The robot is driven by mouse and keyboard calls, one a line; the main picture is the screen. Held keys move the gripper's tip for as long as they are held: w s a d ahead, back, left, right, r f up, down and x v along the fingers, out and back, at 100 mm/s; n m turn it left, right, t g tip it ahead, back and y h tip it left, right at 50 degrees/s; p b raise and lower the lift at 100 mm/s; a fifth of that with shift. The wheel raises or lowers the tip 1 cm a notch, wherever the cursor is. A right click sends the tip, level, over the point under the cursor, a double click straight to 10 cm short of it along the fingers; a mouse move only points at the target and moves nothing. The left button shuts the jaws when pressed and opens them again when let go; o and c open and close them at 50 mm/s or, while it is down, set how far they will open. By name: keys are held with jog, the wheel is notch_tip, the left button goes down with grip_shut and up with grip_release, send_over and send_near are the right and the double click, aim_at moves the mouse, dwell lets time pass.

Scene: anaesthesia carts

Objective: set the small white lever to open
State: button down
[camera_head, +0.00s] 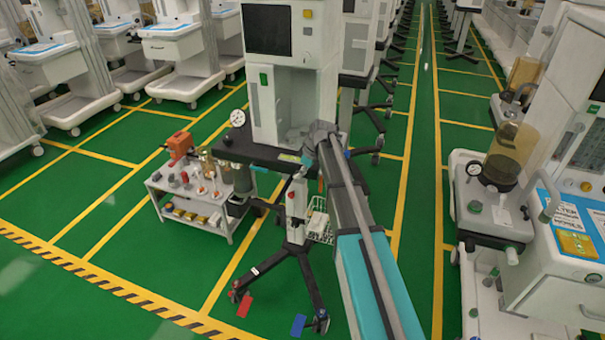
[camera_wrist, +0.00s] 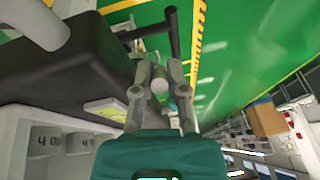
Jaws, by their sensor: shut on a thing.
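The anaesthesia cart (camera_head: 290,100) stands ahead, with its dark shelf (camera_head: 262,152) beside my arm's end. My gripper (camera_wrist: 160,68) reaches along this cart. In the wrist view its two grey fingers are close around a small pale rounded piece (camera_wrist: 160,87), which looks like the small white lever. Only its end shows between the fingers, so its setting cannot be read. In the head view my arm and wrist hide the fingertips and the lever.
A small trolley (camera_head: 190,215) with loose parts stands left of the cart. The cart's black wheeled legs (camera_head: 312,285) spread on the green floor. Another machine (camera_head: 490,235) stands at right. The yellow-lined aisle between is clear. Dark bodywork (camera_wrist: 75,70) lies close left of my fingers.

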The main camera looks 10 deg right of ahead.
jog(key=h, duration=0.1)
jog(key=g+h+p, duration=0.1)
jog(key=a+h, duration=0.1)
jog(key=shift+w+r+g+p, duration=0.3)
jog(key=shift+r+g, duration=0.1)
jog(key=shift+w+a+r+g+h, duration=0.15)
jog(key=shift+a+g+h, duration=0.1)
jog(key=shift+g+h, duration=0.45)
jog(key=shift+w+a+g+h, duration=0.15)
jog(key=shift+g+h, duration=0.25)
jog(key=shift+h, duration=0.6)
jog(key=c, duration=0.9)
grip_release()
jog(key=shift+a, duration=0.1)
jog(key=shift+c, duration=0.2)
jog(key=shift+s, duration=0.15)
